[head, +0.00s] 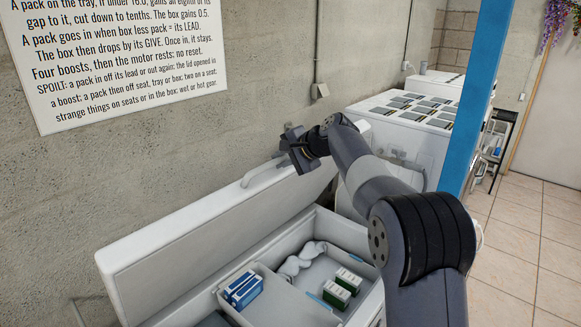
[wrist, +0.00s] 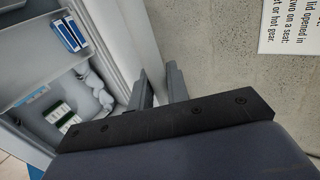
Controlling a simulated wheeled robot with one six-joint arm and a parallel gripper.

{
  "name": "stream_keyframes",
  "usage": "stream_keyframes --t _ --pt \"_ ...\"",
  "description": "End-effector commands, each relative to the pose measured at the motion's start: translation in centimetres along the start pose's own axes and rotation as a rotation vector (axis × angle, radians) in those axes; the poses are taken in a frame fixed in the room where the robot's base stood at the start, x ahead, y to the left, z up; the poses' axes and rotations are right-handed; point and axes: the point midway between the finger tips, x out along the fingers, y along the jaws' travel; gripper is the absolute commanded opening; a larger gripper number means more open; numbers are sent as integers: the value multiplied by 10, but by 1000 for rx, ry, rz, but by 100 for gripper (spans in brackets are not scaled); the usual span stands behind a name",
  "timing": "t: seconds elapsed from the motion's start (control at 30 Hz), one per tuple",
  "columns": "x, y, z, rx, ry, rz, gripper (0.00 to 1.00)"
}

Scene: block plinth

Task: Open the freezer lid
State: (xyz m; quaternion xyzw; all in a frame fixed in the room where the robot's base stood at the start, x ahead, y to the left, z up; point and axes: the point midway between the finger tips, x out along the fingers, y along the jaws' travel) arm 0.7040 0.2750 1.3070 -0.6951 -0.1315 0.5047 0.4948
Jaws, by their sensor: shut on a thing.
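The white freezer lid (head: 215,235) stands raised, tilted back toward the wall, with the chest freezer open below it. A light bar handle (head: 262,173) runs along the lid's upper edge. My gripper (head: 296,152) is at the right end of this handle and shut on it; the exact grip is hard to see. In the wrist view my gripper (wrist: 160,88) shows its two fingers beside the pale lid (wrist: 128,45), with a gap between them. Blue-and-white packs (head: 242,288) and green-and-white packs (head: 342,287) lie inside the freezer.
A concrete wall (head: 150,150) with a text sign (head: 120,60) is close behind the lid. A blue post (head: 483,90) stands right of my arm. A white cabinet (head: 400,135) with dark squares on top is behind. Tiled floor (head: 530,255) is clear at right.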

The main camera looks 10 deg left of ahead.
Motion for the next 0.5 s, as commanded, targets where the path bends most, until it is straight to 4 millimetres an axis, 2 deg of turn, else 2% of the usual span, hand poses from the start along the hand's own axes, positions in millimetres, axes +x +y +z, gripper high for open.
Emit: stream_keyframes --t 0.5 --pt "5 -8 0 0 0 1 0"
